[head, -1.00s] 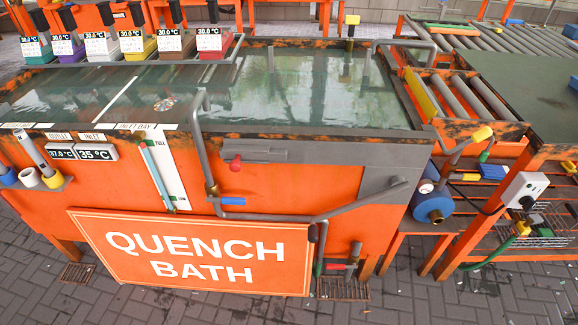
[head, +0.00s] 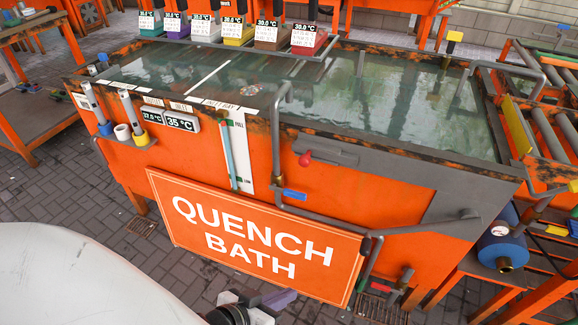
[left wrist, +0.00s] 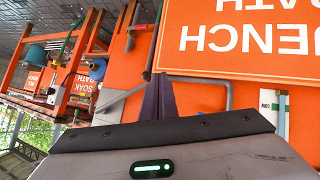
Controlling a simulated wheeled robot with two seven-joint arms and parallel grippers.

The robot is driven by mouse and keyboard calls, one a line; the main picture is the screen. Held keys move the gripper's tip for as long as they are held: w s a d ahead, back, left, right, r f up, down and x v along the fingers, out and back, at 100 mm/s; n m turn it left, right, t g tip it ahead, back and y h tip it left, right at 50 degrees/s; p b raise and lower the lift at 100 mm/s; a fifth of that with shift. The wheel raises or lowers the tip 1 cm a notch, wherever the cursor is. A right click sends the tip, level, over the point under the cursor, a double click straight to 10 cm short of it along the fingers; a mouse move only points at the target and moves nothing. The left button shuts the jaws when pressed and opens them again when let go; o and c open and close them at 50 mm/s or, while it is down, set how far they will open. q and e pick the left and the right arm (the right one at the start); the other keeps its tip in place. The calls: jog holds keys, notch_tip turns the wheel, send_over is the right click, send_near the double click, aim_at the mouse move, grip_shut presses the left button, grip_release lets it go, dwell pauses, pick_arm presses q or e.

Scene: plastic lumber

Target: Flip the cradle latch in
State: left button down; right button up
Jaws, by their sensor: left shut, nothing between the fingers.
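I cannot tell for certain which part is the cradle latch. A small red-knobbed lever (head: 305,158) sits on a dark plate at the upper front of the orange quench bath (head: 395,205). A blue-handled valve (head: 294,195) is on the grey pipe below it. A blue cylinder (head: 502,248) is at the bath's right end. My left gripper (head: 282,298) is at the bottom of the head view, below the QUENCH BATH sign. Its purple fingers are together and empty in the left wrist view (left wrist: 158,85), with the sign inverted beyond them. My right gripper is not in view.
The QUENCH BATH sign (head: 252,236) and a grey pipe (head: 276,145) stand at the bath's front. Tubes and temperature displays (head: 167,119) are at its left. A roller conveyor (head: 546,133) adjoins on the right. Paved floor (head: 75,195) is open at front left.

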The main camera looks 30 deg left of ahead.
pick_arm(q)
jog(key=w+a+r+n+t+y+b, duration=0.1)
jog(key=w+a+r+n+t, duration=0.2)
jog(key=w+a+r+n, duration=0.2)
jog(key=w+a+r+n+t+y+b, duration=0.2)
jog(key=w+a+r+n+t, duration=0.2)
jog(key=a+r+n, duration=0.6)
notch_tip(320, 180, up, 3)
jog(key=shift+w+a+f, duration=0.15)
jog(key=shift+w+a, duration=0.55)
jog(key=shift+a, duration=0.5)
jog(key=w+d+f, duration=0.1)
jog(key=w+d, duration=0.2)
jog(key=w, duration=0.8)
jog(key=shift+d, duration=0.2)
